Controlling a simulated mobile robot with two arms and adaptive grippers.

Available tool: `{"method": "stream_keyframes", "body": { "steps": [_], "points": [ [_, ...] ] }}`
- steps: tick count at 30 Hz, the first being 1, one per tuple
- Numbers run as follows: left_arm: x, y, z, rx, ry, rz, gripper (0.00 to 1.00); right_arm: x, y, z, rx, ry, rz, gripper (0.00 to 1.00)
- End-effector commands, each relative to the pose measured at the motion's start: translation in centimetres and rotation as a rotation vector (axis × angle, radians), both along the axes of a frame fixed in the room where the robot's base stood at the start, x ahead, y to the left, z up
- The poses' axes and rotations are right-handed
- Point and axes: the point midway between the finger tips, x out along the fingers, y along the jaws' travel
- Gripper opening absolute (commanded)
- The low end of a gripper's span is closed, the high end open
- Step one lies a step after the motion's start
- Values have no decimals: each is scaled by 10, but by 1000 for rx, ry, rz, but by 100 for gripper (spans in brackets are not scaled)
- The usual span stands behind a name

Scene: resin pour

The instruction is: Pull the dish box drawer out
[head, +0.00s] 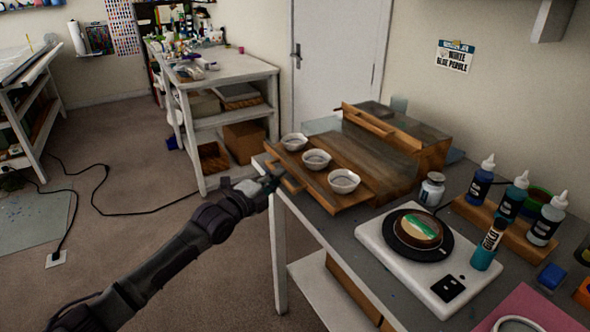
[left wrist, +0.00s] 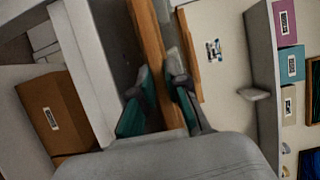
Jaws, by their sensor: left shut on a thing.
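The wooden dish box (head: 427,160) stands at the back of the worktable by the wall. Its wooden drawer (head: 330,198) extends from it to the left, toward the table's near-left edge. Three small white dishes stand in a row on the drawer: a far one (head: 293,142), a middle one (head: 316,159) and a near one (head: 344,181). My left gripper (head: 271,183) is at the drawer's wooden handle (head: 291,184). In the left wrist view, my left gripper (left wrist: 158,98) is shut on a wooden bar (left wrist: 150,45), the handle. My right gripper is not in view.
A white scale (head: 440,293) with a round dark plate and a cup of coloured resin stands right of the drawer. Bottles in a wooden rack (head: 508,218) and a small jar (head: 431,189) are nearby. A white shelf table (head: 225,70) stands behind. The floor left is open, with cables.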

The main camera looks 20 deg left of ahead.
Motion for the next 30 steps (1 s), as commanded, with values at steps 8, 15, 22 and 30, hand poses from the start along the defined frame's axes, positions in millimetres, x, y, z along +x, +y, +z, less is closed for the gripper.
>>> {"method": "stream_keyframes", "body": {
  "steps": [8,15,22,30],
  "points": [
    [-4,3,-1,0,2,0,0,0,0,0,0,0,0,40],
    [-4,3,-1,1,2,0,40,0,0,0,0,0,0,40],
    [-4,2,0,0,0,-1,40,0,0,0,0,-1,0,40],
    [-23,8,-2,1,2,-1,40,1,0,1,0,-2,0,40]
  ]
}}
